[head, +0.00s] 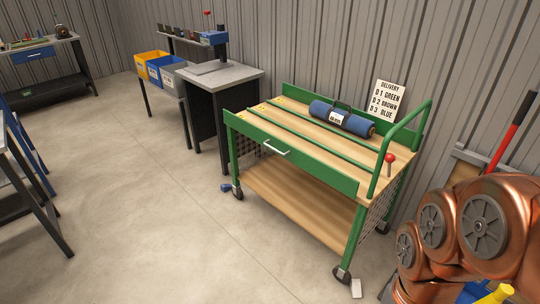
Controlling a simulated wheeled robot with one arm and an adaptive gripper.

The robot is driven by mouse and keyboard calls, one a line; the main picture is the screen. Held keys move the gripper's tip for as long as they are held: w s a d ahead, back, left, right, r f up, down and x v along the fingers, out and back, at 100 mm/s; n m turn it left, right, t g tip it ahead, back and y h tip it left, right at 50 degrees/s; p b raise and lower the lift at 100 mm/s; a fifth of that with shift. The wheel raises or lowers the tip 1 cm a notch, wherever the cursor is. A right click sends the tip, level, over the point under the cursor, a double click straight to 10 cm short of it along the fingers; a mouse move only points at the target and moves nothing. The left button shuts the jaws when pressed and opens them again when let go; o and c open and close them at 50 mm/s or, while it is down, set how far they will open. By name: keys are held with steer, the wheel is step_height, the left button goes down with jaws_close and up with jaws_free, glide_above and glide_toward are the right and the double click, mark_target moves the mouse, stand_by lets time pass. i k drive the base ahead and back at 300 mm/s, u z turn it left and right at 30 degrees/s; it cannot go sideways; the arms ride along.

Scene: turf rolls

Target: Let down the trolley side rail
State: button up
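The trolley (300,205) has a green frame, a wooden deck and a lower wooden shelf, and stands on castors by the corrugated wall. Its green side rail (320,168) runs upright along the near long edge, with a silver handle (276,147) on its outer face. A red-knobbed lever (389,158) stands at the right end of the trolley, near the rail's right end. A dark blue roll (342,118) with a white label and a strap lies on the deck. My copper arm is at the lower right, apart from the rail; my gripper is not in view.
A delivery sign (387,102) stands behind the trolley. A grey-topped bench (218,73) and yellow and grey bins (160,68) stand to its left. The floor (150,210) in front is clear. A small white item (356,288) lies by the right front castor.

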mark_target(349, 186)
steer(key=z, duration=0.05)
steer(key=k, duration=1.05)
steer(key=u, duration=0.9)
steer(key=i, duration=0.75)
steer(key=u, duration=0.7)
steer(key=i, duration=0.8)
steer(key=z, duration=1)
steer(key=i, duration=0.65)
steer(key=z, duration=0.75)
